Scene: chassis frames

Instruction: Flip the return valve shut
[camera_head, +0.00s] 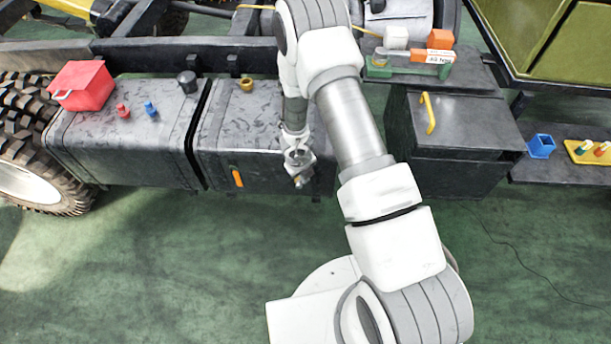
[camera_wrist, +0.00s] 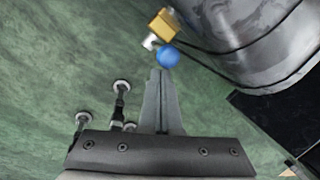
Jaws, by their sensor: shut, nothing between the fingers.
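In the wrist view, the shut fingers of my gripper (camera_wrist: 160,74) point at a blue ball (camera_wrist: 168,56), which appears just beyond the fingertips; I cannot tell if they touch. Behind the ball is a small brass-coloured block with a silver fitting (camera_wrist: 161,26), beside a cylindrical metal tank; this looks like a valve with a ball-ended lever. In the head view, my gripper (camera_head: 301,180) hangs in front of the dark tank (camera_head: 262,130), near its right end. The ball and block are hidden there by my arm. An orange handle (camera_head: 237,177) is on the tank's front face.
A red box (camera_head: 82,85), red and blue fittings (camera_head: 151,109) and dark and brass caps (camera_head: 187,82) are on the tank tops. A dark cabinet (camera_head: 465,130) with a yellow handle (camera_head: 428,113) stands right. The green floor (camera_head: 150,270) in front is clear.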

